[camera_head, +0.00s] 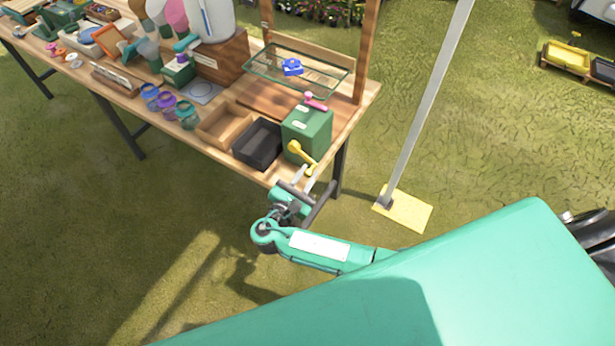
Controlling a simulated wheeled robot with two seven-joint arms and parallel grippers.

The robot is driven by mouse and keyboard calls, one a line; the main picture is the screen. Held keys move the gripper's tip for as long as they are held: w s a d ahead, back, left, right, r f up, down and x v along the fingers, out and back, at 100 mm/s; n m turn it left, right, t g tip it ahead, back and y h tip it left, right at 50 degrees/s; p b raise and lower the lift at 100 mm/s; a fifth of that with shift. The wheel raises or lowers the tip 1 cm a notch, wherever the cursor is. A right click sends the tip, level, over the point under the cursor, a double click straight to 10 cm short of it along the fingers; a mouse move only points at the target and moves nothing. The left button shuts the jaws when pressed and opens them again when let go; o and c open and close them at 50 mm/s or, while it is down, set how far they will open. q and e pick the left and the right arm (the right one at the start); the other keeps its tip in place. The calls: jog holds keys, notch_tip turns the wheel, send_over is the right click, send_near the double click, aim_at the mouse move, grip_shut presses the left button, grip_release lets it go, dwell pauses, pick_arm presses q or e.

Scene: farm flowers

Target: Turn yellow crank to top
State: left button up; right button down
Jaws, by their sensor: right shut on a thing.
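The yellow crank (302,154) is on the front face of a green box (307,132) at the right end of the wooden bench. Its arm slants from the hub down and to the right, so its handle end is low. My right gripper (306,178) reaches up from below, in front of the bench edge. Its fingers are shut on the crank's lower end, and they partly hide the handle. My left gripper is not in view.
A black bin (258,143) and a wooden tray (224,125) stand left of the green box. A pink-handled lever (315,101) sits on top of the box. A glass shelf (262,72) is behind it. A grey pole (425,105) rises to the right. Grass in front is clear.

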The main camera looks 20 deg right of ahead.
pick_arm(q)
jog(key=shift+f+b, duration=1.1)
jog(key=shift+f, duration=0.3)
pick_arm(e)
jog(key=shift+w+a+f+m, duration=0.2)
jog(key=shift+f+m, duration=0.25)
jog(key=shift+m, duration=0.25)
jog(key=shift+w+a+f+m, duration=0.15)
jog(key=shift+f+m, duration=0.25)
jog(key=shift+m, duration=0.3)
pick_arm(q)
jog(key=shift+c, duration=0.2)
